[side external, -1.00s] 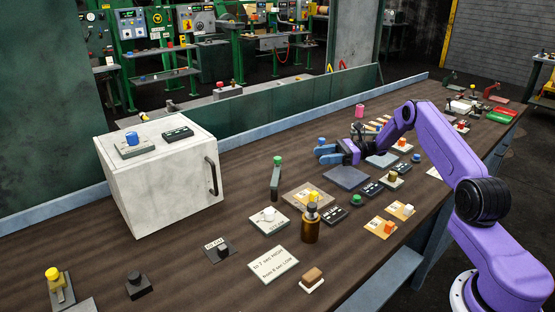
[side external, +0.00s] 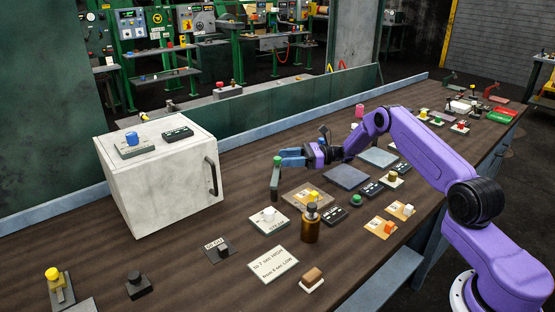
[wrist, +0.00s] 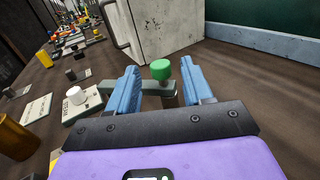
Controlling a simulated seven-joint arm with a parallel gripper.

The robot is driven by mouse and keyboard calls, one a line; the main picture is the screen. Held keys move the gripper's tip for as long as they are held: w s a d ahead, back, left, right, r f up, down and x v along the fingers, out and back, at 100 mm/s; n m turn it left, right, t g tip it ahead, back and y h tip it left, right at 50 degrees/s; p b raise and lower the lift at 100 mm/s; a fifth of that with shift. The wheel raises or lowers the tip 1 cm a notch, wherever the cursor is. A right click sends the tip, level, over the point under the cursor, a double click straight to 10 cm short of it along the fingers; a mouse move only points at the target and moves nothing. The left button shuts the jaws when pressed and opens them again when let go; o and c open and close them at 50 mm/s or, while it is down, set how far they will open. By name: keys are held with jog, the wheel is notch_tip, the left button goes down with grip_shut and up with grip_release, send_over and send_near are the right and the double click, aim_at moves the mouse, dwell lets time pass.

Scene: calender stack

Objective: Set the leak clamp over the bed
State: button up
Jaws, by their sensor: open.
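A grey clamp-like piece with a green knob (side external: 275,180), which I take to be the leak clamp, stands upright on the brown table right of the white cabinet. My gripper (side external: 284,155) has its blue fingers at the height of the knob. In the wrist view the green knob (wrist: 160,69) shows between the two open fingers of my gripper (wrist: 158,74), apart from both; the grey body is partly hidden behind them. Which thing is the bed is not clear; a flat blue-grey plate (side external: 345,177) lies right of the clamp, with a second plate (side external: 380,157) beyond it.
The white cabinet (side external: 160,185) with a dark handle stands at left. A brown bottle (side external: 311,228), a card with a white knob (side external: 269,219) and a printed white card (side external: 274,265) lie nearer the camera. Several small knobbed pieces crowd the right. A blue rail (side external: 240,157) runs along the back.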

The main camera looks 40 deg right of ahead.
aim_at(278, 158)
jog(key=shift+x, duration=1.95)
jog(key=shift+c, duration=0.3)
grip_shut()
